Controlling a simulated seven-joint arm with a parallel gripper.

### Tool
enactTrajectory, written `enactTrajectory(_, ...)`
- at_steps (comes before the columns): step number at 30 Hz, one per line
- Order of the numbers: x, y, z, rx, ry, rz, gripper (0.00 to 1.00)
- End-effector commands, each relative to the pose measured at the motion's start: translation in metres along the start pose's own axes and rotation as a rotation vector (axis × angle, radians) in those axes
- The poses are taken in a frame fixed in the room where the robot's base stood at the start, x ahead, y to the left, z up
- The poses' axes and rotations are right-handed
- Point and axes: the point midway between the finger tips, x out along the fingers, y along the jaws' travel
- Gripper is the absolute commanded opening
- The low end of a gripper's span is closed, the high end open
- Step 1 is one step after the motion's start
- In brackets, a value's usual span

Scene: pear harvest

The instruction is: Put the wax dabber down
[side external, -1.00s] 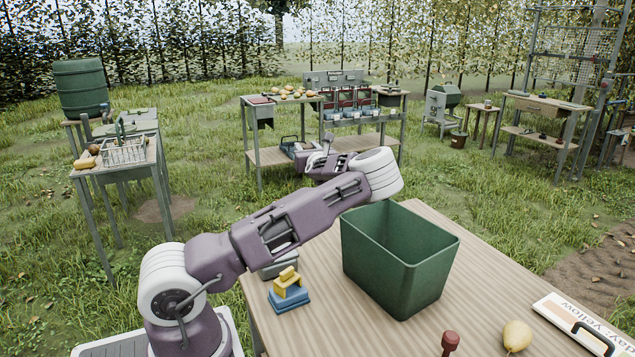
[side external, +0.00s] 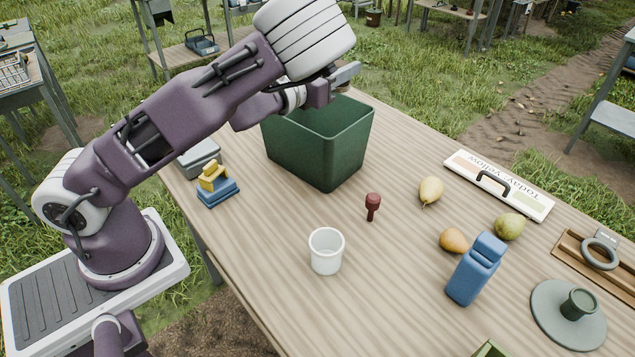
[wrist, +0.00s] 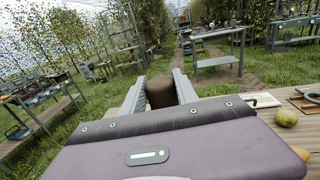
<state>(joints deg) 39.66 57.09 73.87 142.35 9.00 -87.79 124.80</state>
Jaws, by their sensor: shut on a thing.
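My gripper (wrist: 158,80) shows in the wrist view, its two grey fingers shut on a dark brown, rounded cylinder, which I take to be the wax dabber (wrist: 161,95). Only its thick end shows between the fingers; the rest is hidden. In the side external view my gripper (side external: 345,76) is high, at the far side of the green bin (side external: 318,148), and the held thing is barely visible there. The wooden table (side external: 270,215) lies below.
A white cup (side external: 326,251), a blue bottle (side external: 474,268), several pears (side external: 430,190), a label board (side external: 498,185) and a green round plate (side external: 552,318) stand around the table's front and right. A blue-and-yellow block (side external: 216,186) is at the left edge. Bare wood lies around the cup.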

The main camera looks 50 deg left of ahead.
Motion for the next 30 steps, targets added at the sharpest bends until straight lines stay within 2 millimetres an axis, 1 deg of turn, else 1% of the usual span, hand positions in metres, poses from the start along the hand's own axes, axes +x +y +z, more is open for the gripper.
enactTrajectory(1, -0.007, -0.015, -0.002, 0.001, 0.002, -0.042, 0.00)
enactTrajectory(3, -0.014, -0.031, -0.002, 0.002, 0.000, -0.091, 0.00)
enactTrajectory(5, -0.018, -0.039, -0.002, 0.000, -0.001, -0.115, 0.00)
enactTrajectory(8, -0.021, -0.044, -0.003, 0.002, -0.002, -0.130, 0.00)
enactTrajectory(14, -0.020, -0.044, -0.003, 0.007, -0.001, -0.129, 0.00)
enactTrajectory(17, -0.018, -0.050, -0.011, 0.002, -0.001, -0.119, 0.00)
enactTrajectory(20, -0.016, -0.065, -0.042, -0.001, 0.006, -0.069, 0.00)
enactTrajectory(21, -0.018, -0.070, -0.059, 0.000, 0.009, -0.031, 0.00)
enactTrajectory(23, -0.027, -0.073, -0.087, 0.001, 0.013, 0.037, 0.00)
enactTrajectory(24, -0.036, -0.073, -0.104, 0.003, 0.012, 0.087, 0.00)
enactTrajectory(26, -0.052, -0.070, -0.128, 0.007, 0.013, 0.161, 0.00)
enactTrajectory(27, -0.064, -0.067, -0.142, 0.008, 0.011, 0.208, 0.00)
enactTrajectory(29, -0.077, -0.059, -0.154, 0.000, 0.009, 0.272, 0.00)
enactTrajectory(30, -0.089, -0.056, -0.165, 0.002, 0.010, 0.312, 0.00)
